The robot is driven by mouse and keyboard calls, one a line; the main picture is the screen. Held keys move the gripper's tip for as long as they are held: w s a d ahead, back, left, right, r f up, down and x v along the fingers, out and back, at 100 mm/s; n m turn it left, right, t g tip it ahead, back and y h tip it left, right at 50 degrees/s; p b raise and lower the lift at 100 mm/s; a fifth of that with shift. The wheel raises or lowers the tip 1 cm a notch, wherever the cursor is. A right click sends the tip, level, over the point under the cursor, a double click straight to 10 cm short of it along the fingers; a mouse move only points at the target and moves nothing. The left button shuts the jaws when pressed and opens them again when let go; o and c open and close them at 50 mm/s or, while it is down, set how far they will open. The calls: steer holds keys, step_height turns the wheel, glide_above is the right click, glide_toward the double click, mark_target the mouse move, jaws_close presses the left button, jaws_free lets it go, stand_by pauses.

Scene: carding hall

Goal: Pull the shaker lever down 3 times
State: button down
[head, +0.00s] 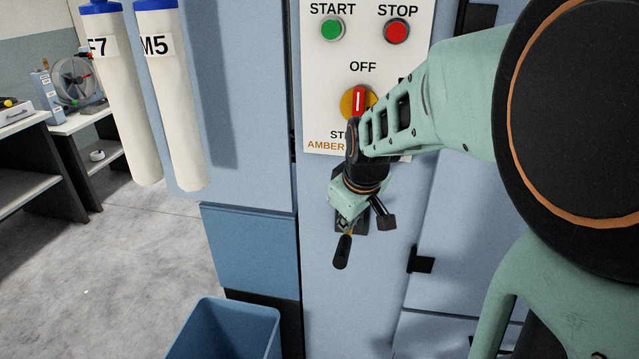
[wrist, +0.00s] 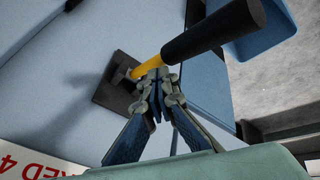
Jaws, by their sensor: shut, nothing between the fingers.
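The shaker lever has a black grip (head: 342,252) that points down in the head view, with a bit of yellow shaft above it. In the wrist view its black grip (wrist: 215,28), yellow shaft (wrist: 148,67) and dark square mounting plate (wrist: 118,88) show. My gripper (wrist: 157,80) is shut and empty, its fingertips right at the yellow shaft. I cannot tell whether they touch it. In the head view my gripper (head: 347,208) is over the lever's mount, and hides most of the plate and shaft.
Above is a white panel (head: 315,70) with a green START button (head: 331,29), a red STOP button (head: 397,31) and a red-handled knob (head: 358,101). A blue bin (head: 225,330) stands below left. White tubes (head: 180,110) hang at left. A black latch (head: 420,261) sticks out at right.

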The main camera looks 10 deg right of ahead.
steer(key=shift+w+d+r+p, duration=0.1)
steer(key=shift+w+r+p, duration=0.2)
steer(key=shift+r, duration=0.4)
steer(key=shift+r, duration=0.1)
steer(key=shift+w+d+r+p, duration=0.1)
steer(key=shift+w+r+p, duration=0.15)
steer(key=shift+r+p, duration=0.4)
steer(key=shift+w+d+r+p, duration=0.1)
steer(key=shift+w+r+p, duration=0.25)
steer(key=shift+r, duration=0.55)
steer(key=shift+w+d+r+p, duration=0.1)
steer(key=shift+w+r+p, duration=0.05)
steer(key=shift+r+p, duration=0.55)
